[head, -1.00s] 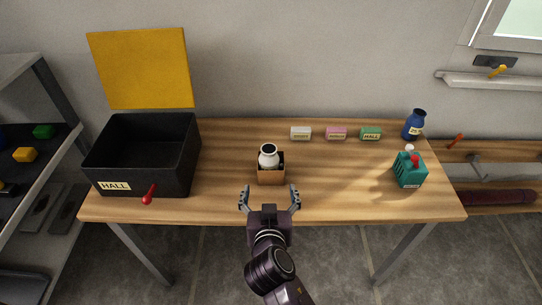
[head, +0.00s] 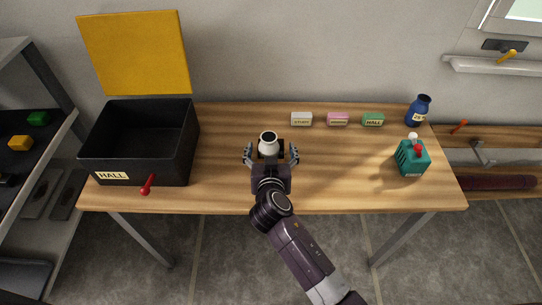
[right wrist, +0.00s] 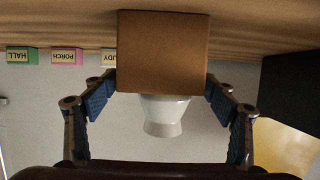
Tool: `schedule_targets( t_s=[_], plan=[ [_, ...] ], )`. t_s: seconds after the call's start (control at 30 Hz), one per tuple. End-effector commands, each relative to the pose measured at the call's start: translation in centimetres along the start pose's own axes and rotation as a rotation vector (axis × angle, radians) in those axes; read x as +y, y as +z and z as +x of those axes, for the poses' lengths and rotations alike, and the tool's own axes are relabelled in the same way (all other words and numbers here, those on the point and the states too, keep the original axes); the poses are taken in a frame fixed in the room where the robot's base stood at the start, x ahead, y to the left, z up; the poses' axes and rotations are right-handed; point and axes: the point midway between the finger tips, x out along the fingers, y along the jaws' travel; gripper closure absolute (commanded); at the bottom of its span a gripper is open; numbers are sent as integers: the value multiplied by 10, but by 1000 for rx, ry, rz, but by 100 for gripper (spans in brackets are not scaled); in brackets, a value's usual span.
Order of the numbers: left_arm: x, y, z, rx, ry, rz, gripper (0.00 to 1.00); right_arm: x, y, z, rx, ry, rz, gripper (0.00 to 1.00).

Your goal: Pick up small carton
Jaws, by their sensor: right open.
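In the head view the white vase (head: 268,142) stands at the middle of the table, and my gripper hides most or all of the carton. My right gripper (head: 271,154) is open, its two fingers on either side of the carton. In the right wrist view the fingertips (right wrist: 161,84) are close to the carton's sides; I cannot tell whether they touch. My left gripper is not in view.
White (head: 302,119), pink (head: 338,119) and green (head: 373,119) labelled blocks line the back. A teal container (head: 412,158) and blue vase (head: 418,110) stand right. The table (head: 345,170) between is clear.

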Motion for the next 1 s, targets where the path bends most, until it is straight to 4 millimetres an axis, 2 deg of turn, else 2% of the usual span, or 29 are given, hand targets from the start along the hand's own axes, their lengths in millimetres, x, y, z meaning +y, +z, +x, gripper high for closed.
schedule_targets(
  t_s=[0.1, 0.2, 0.6, 0.87, 1.0],
  plan=[
    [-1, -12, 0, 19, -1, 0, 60, 0, 0, 0, 0, 0, 0, 22],
    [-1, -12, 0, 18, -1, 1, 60, 0, 0, 0, 0, 0, 0, 24],
    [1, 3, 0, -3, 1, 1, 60, 0, -1, 0, 2, -1, 0, 66],
    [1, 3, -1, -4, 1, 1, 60, 0, -3, 0, 3, -1, 0, 67],
    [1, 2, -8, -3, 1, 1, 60, 1, -11, 0, 4, -1, -1, 67]
  ],
)
